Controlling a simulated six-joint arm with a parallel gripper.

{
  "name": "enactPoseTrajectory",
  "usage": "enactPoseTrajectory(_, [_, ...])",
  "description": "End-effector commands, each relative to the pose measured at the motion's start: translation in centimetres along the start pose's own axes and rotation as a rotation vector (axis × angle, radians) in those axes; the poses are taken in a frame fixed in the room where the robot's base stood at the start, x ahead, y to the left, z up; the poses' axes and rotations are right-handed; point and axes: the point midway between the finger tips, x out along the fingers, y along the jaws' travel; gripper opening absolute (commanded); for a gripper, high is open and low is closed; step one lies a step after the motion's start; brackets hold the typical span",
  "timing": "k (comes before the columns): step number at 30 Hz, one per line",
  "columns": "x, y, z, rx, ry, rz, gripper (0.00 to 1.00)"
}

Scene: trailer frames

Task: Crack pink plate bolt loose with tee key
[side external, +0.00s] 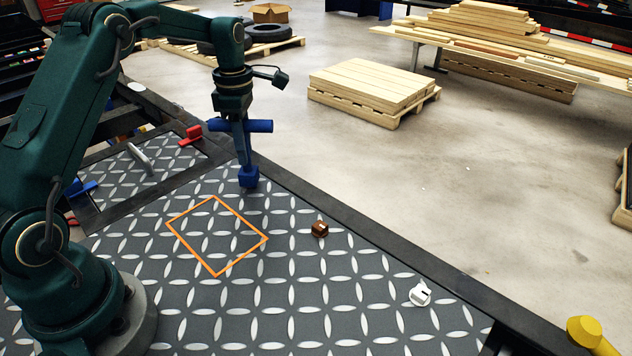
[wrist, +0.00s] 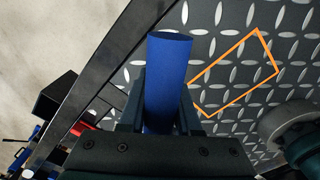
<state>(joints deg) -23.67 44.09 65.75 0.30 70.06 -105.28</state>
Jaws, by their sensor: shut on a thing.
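My gripper (side external: 238,122) is shut on the blue tee key, gripping its crossbar (side external: 262,126). The key hangs upright, with its blue socket end (side external: 249,178) at the bottom, over the tread-plate deck near its far edge. I cannot tell whether the socket touches the deck or a bolt. In the wrist view, the blue crossbar (wrist: 168,75) sticks out between the fingers (wrist: 165,112) and hides what is beneath. No pink plate or pink bolt can be made out in either view.
An orange square outline (side external: 216,236) marks bare deck in front of the key. A brown block (side external: 320,229) and a white part (side external: 420,293) lie to the right. Red (side external: 190,135) and blue (side external: 80,187) handled pieces and a grey bar (side external: 141,158) sit at left.

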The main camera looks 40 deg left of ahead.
Motion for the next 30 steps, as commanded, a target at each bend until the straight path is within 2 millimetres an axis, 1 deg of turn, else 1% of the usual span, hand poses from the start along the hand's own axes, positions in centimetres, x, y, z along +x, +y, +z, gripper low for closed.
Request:
enactPoseTrajectory(3, [-0.10,0.03,0.01,-0.170,-0.001,0.001,0.00])
enactPoseTrajectory(12, [-0.11,0.02,0.01,-0.597,0.000,-0.001,0.00])
enactPoseTrajectory(18, [-0.09,0.01,0.01,-0.834,0.001,-0.002,0.00])
enactPoseTrajectory(24, [-0.08,0.00,0.01,-0.959,0.001,-0.002,0.00])
enactPoseTrajectory(30, [-0.07,0.00,0.02,-0.986,0.002,-0.003,0.00])
